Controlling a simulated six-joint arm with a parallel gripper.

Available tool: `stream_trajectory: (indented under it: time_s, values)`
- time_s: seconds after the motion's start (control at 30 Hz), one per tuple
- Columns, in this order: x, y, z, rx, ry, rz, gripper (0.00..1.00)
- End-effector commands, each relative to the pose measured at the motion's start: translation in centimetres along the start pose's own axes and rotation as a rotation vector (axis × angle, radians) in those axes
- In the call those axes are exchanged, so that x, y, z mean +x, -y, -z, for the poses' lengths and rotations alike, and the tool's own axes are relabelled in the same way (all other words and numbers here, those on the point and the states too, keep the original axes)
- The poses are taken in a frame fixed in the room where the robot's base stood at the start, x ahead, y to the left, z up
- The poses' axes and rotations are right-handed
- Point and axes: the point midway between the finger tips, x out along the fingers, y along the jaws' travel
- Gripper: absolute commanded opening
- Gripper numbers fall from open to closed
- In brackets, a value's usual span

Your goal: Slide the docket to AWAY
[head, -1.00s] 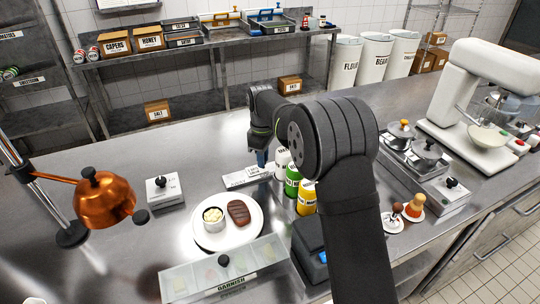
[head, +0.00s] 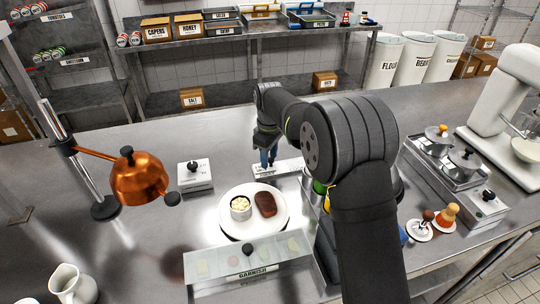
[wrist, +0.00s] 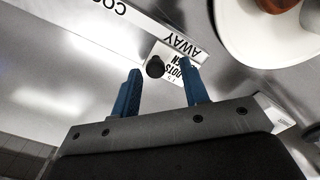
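The docket (wrist: 188,72) is a white card with dark print, partly hidden by a finger, beside a black knob (wrist: 155,67). It lies by the AWAY end of a pale labelled rail (wrist: 130,20), which also shows in the head view (head: 288,167). My gripper (wrist: 160,70) is open, with blue fingers on either side of the knob in the picture; I cannot tell whether they touch it. In the head view my gripper (head: 268,160) points down at the rail, left of its middle, and hides part of it.
A white plate (head: 230,222) with a steak and a small pot stands in front of the rail. A white box with a black knob (head: 195,175) is to the left, near a copper lamp (head: 140,178). A clear garnish cover (head: 250,262) is nearer.

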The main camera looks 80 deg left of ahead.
Motion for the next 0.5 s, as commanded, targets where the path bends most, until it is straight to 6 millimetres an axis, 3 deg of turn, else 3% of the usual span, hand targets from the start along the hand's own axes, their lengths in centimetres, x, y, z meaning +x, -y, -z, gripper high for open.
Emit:
stream_trajectory:
  time_s: [0.27,0.5]
  values:
    - [-1.5,-0.1,0.0,0.001,-0.001,-0.003,0.41]
    - [-6.9,-0.1,0.0,0.0,-0.003,-0.004,0.41]
